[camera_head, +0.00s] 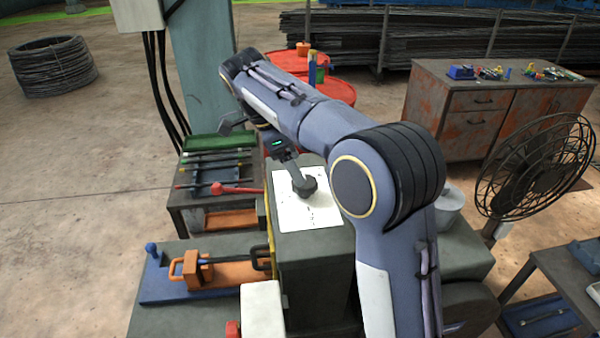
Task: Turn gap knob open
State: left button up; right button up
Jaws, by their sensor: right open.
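A dark round knob (307,188) sits on a white marked plate (314,214) on top of the dark green machine housing (310,252). It is taken to be the gap knob; its marks are too small to read. My right arm comes in from the lower right, bends over the machine and reaches down from above. My right gripper (297,176) is open, with its fingers pointing down at the knob from its upper left side. I cannot tell whether the fingers touch the knob. My left gripper is not in view.
An orange clamp-like block (197,270) on a blue base lies left of the housing. A tool table (193,197) stands behind it. A caged fan (535,165) and a rusty cabinet (490,120) stand at the right. Red drums (338,88) stand behind my arm.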

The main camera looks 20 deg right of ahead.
jog(key=shift+v, duration=1.6)
jog(key=shift+d, duration=0.1)
